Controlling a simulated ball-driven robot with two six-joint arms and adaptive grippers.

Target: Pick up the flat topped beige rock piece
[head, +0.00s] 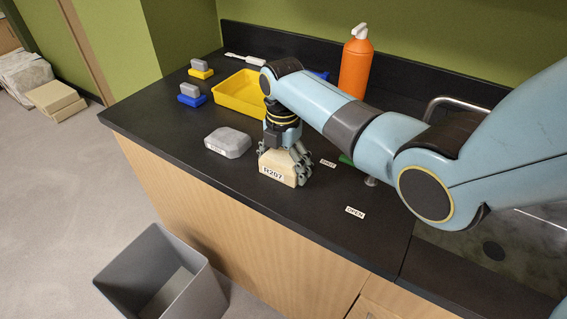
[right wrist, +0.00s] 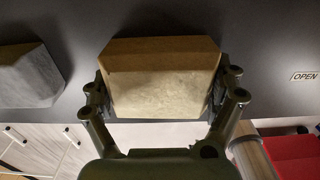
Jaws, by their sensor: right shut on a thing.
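The beige rock piece (head: 277,172) has a flat top and a label reading R207 on its front. It is at the front part of the black counter (head: 330,228). My right gripper (head: 286,160) comes down over it from above and is shut on it. In the right wrist view the rock piece (right wrist: 162,80) sits between the two fingers of the right gripper (right wrist: 163,112), one at each side. I cannot tell whether its underside touches the counter. My left gripper is not in view.
A grey rock (head: 228,142) lies left of the gripper. A yellow tray (head: 228,97), blue and yellow blocks with grey tops, and an orange bottle (head: 355,65) stand farther back. A sink (head: 500,235) is at right. A grey bin (head: 165,278) stands on the floor below the counter edge.

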